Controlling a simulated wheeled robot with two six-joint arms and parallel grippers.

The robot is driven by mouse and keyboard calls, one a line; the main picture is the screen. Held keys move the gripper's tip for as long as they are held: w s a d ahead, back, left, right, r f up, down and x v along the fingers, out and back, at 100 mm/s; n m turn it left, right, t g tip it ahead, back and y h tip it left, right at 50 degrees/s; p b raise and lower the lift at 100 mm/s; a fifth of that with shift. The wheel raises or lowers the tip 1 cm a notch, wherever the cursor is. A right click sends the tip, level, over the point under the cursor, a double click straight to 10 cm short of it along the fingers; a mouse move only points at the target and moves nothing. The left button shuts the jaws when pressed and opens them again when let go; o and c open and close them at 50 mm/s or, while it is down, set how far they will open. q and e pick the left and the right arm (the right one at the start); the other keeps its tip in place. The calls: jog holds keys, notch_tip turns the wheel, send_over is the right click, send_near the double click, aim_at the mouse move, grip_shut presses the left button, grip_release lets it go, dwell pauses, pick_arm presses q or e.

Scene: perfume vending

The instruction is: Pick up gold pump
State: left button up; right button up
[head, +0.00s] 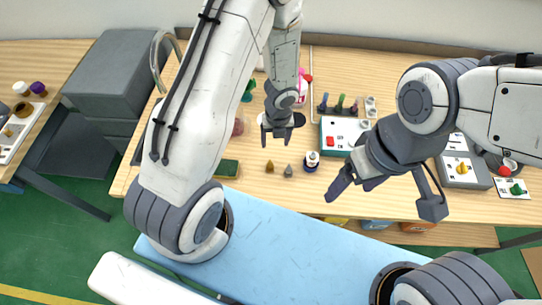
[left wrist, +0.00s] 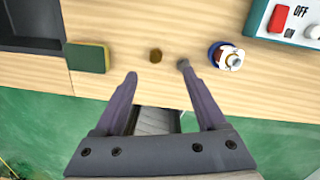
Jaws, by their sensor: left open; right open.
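The gold pump (head: 269,167) is a small brown-gold cone standing on the wooden table near its front edge. In the left wrist view the gold pump (left wrist: 155,56) appears as a round top, just beyond and between the fingertips. A similar grey pump (head: 289,171) stands close to its right; in the left wrist view the grey pump (left wrist: 183,63) lies right at the right fingertip. My left gripper (head: 276,143) is open and empty, above and behind the pumps in the head view; its fingers also show in the left wrist view (left wrist: 158,72). My right gripper (head: 382,207) is open and empty at the front right.
A white-and-blue bottle (head: 311,161) stands right of the pumps. A green-and-yellow sponge (head: 228,168) lies to the left. A teal switch box (head: 341,136) stands behind the bottle. The table's front edge (left wrist: 215,103) is close to the pumps.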

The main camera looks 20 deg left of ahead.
aim_at(270, 164)
pick_arm(q)
jog(key=f+m, duration=0.1)
jog(key=a+f+m, duration=0.1)
jog(key=s+f+m, duration=0.1)
jog(key=shift+s+a+f+m+g+h+p, duration=0.1)
jog(key=shift+a+f+m+g+h+p, duration=0.1)
jog(key=shift+f+m+g+h+p, duration=0.15)
jog(key=shift+f+b, duration=0.3)
jog(key=shift+f, duration=0.1)
notch_tip(270, 164, down, 10)
jog(key=b, duration=1)
jog(key=shift+s+d+r, duration=0.1)
pick_arm(e)
notch_tip(270, 164, down, 9)
pick_arm(q)
jog(key=shift+r, duration=0.1)
grip_shut()
